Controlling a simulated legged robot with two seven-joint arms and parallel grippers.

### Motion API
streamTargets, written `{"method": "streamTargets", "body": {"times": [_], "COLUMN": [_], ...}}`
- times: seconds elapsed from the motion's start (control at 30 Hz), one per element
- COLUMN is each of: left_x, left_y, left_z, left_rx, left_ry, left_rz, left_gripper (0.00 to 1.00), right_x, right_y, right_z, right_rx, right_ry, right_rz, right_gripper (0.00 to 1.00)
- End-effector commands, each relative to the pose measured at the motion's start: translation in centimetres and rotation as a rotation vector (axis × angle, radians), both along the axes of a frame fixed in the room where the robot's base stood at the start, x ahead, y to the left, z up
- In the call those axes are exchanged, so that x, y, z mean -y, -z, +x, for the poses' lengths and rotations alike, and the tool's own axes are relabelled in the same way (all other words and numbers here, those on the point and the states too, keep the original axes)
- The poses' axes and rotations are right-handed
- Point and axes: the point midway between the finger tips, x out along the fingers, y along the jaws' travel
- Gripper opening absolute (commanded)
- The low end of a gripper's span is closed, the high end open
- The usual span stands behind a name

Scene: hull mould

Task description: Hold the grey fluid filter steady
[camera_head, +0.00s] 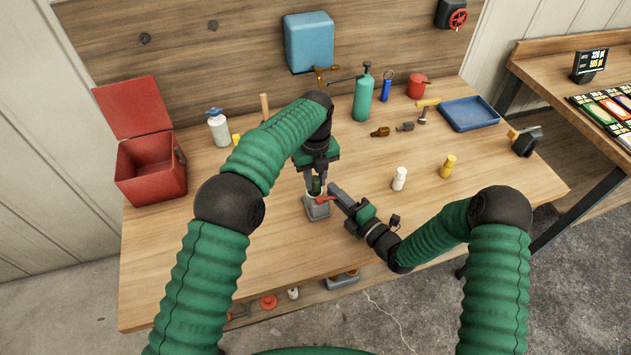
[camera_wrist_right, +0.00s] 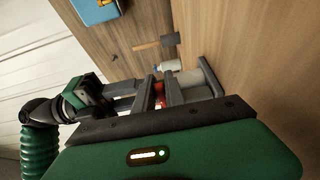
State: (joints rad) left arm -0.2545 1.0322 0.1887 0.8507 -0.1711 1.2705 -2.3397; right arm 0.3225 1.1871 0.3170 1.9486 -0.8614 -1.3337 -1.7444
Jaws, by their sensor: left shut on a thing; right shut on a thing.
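The grey fluid filter (camera_wrist_right: 192,78) shows in the right wrist view as a pale grey rounded body between the fingers of my right gripper. In the head view it appears as a grey block-like shape (camera_head: 317,210) standing on the bench, with its top partly hidden. My right gripper (camera_head: 328,194) comes in from the right and is shut on it.
A red open box (camera_head: 150,170) stands at the left of the bench. A white bottle (camera_head: 218,128), a teal bottle (camera_head: 363,97) and a blue tray (camera_head: 469,113) are at the back. A white cylinder (camera_head: 399,179) and a yellow one (camera_head: 447,167) stand right. The front bench is clear.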

Motion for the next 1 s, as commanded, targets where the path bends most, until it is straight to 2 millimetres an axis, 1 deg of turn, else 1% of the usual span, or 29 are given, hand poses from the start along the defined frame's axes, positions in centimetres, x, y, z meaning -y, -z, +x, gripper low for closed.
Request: {"method": "streamTargets", "body": {"times": [0.03, 1.0], "left_x": [0.2, 0.0], "left_y": [-0.2, -4.2], "left_z": [0.0, 0.0], "left_rx": [0.002, 0.000], "left_ry": [0.001, 0.000], "left_rz": [-0.004, -0.001], "left_gripper": [0.00, 0.00], "right_x": [-0.1, -0.1], "right_y": [0.5, 0.6], "right_z": [-0.3, -0.2], "right_rx": [-0.013, -0.013], "right_ry": [-0.004, -0.003], "right_rz": [-0.005, -0.004], "right_gripper": [0.00, 0.00]}}
